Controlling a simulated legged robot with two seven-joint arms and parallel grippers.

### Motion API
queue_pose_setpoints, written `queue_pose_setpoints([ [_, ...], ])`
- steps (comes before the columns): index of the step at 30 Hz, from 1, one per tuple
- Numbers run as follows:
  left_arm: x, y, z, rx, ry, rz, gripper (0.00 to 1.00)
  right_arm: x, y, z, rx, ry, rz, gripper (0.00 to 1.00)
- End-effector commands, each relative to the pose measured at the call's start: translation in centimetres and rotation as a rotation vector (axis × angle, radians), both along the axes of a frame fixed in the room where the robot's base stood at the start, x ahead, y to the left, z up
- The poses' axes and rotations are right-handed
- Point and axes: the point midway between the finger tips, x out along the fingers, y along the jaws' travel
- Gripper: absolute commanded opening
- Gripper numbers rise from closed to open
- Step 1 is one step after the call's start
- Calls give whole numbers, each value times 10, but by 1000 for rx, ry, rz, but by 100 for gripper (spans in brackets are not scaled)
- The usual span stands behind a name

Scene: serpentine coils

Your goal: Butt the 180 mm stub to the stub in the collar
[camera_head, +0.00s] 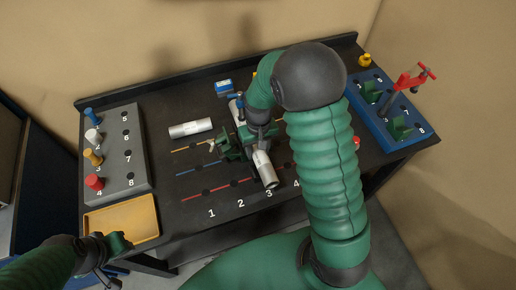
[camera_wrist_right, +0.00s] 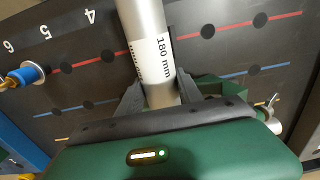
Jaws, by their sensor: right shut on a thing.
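The 180 mm stub (camera_head: 264,170) is a silver tube with a white label, tilted over the middle of the black table. My right gripper (camera_head: 260,145) is shut on it; in the right wrist view the stub (camera_wrist_right: 148,30) passes between the two fingers (camera_wrist_right: 155,92), its label facing the camera. A green fixture (camera_head: 228,147) stands just left of the gripper, and a green block shows in the wrist view (camera_wrist_right: 222,88). The collar and its stub are largely hidden behind my right arm and hand. My left gripper (camera_head: 112,245) is low at the left; its jaws are unclear.
Another silver tube (camera_head: 190,128) lies on the table at left. A grey pegboard (camera_head: 123,170) with coloured pegs and a yellow tray (camera_head: 122,221) are further left. A blue board (camera_head: 392,108) with green holders and a red clamp (camera_head: 412,79) is at right.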

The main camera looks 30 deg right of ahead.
Motion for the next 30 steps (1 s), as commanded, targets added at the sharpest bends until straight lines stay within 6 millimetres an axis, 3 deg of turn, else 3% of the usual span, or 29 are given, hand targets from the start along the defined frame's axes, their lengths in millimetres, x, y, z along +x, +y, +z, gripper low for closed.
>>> queue_pose_setpoints([
  [18,0,0,-16,0,0,0,36,2,5,-25,0,0,0,0],
  [30,0,0,-16,0,0,0,36,2,5,-26,0,0,0,0],
])
